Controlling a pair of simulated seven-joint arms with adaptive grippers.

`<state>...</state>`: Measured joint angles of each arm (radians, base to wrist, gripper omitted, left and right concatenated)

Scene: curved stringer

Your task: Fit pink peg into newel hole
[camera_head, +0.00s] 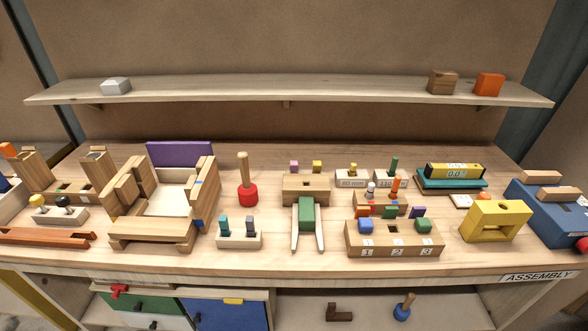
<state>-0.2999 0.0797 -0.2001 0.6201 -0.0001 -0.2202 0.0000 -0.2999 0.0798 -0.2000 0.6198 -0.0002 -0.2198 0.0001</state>
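A small pink peg (294,166) stands upright at the back of the middle of the bench, left of a similar yellow peg (317,166). Both show just behind a wooden block (293,190) with a dark opening in its top; their lower ends are hidden or too small to make out. A green block (306,214) with two pale legs (295,236) lies in front of that block. I cannot tell which part is the newel, nor make out its hole for certain. Neither of my grippers is in view.
A numbered block (380,246) with blue and green pieces stands front right, beside a yellow holed block (494,222). A red-based wooden peg (247,193) and a wooden frame (150,232) stand left. A shelf (230,90) runs above. Bare bench lies front centre.

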